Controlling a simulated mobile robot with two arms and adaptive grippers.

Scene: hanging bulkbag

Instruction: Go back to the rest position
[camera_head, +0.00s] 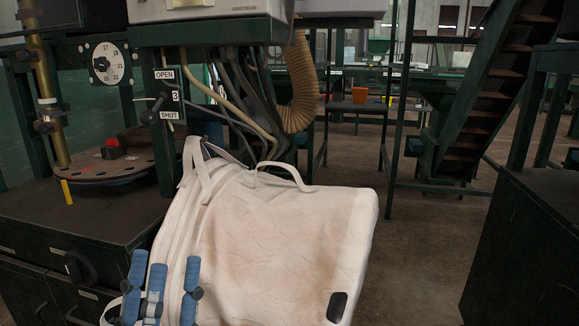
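A large white bulk bag (285,225) hangs in the middle of the view, tilted and slack, with brownish smudges. Its upper loops (284,172) rise near the hanging hoses. My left gripper (168,264) is at the bottom left, in front of the bag's left side. Its blue-padded fingers point up and stand apart, with pale bag fabric showing behind them. Whether a finger touches the bag I cannot tell. A white strap loop shows beside the gripper at the lower left edge. My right gripper is not recognisable in view.
A dark cabinet (100,225) with a round plate (108,172) stands at the left. A machine with hoses (298,85) hangs above the bag. Open floor (425,245) lies between bag and right cabinet.

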